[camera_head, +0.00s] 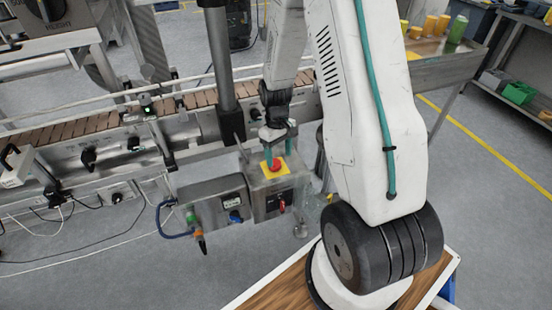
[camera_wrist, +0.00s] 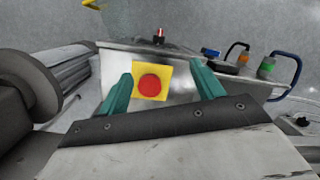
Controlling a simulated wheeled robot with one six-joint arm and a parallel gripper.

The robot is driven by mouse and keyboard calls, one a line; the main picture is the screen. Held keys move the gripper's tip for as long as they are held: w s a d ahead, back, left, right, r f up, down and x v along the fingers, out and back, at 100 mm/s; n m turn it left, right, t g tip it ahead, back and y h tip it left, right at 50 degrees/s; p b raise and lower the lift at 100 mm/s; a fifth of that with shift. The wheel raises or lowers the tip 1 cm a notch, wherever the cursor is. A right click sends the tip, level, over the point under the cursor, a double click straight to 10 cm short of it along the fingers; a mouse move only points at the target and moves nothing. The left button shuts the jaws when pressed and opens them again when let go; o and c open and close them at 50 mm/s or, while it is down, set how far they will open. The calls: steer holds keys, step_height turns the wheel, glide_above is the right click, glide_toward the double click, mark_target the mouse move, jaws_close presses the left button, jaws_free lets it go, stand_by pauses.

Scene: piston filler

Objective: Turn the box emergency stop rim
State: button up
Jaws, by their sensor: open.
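The emergency stop is a red round button (camera_head: 272,165) on a yellow square plate (camera_head: 264,179), on top of a grey metal control box (camera_head: 262,202). In the wrist view the red button (camera_wrist: 150,85) and yellow plate (camera_wrist: 137,67) show between my two teal fingers. My gripper (camera_head: 278,153) is open, pointing down over the button from its far side. In the wrist view my gripper (camera_wrist: 161,82) has one finger on each side of the button, with a gap to it on both sides. I cannot tell how high the fingertips are above the plate.
A conveyor with brown slats (camera_head: 75,130) runs behind the box. A grey post (camera_head: 220,65) stands left of my arm. A smaller box with a display (camera_head: 212,198) and a blue hose (camera_head: 165,222) adjoin the control box on the left.

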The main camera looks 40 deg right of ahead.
steer(key=n+t, duration=0.2)
glide_above(274, 160)
steer(key=s, duration=0.2)
steer(key=shift+w+a+f+h, duration=0.1)
steer(key=shift+a+f+h, duration=0.1)
steer(key=shift+f, duration=0.25)
steer(key=shift+w+a+f+h, duration=0.1)
steer(key=shift+a+f, duration=0.05)
steer(key=shift+f, duration=0.3)
steer(key=shift+w+d, duration=0.2)
steer(key=shift+f, duration=0.3)
steer(key=f, duration=0.7)
steer(key=shift+a, duration=0.2)
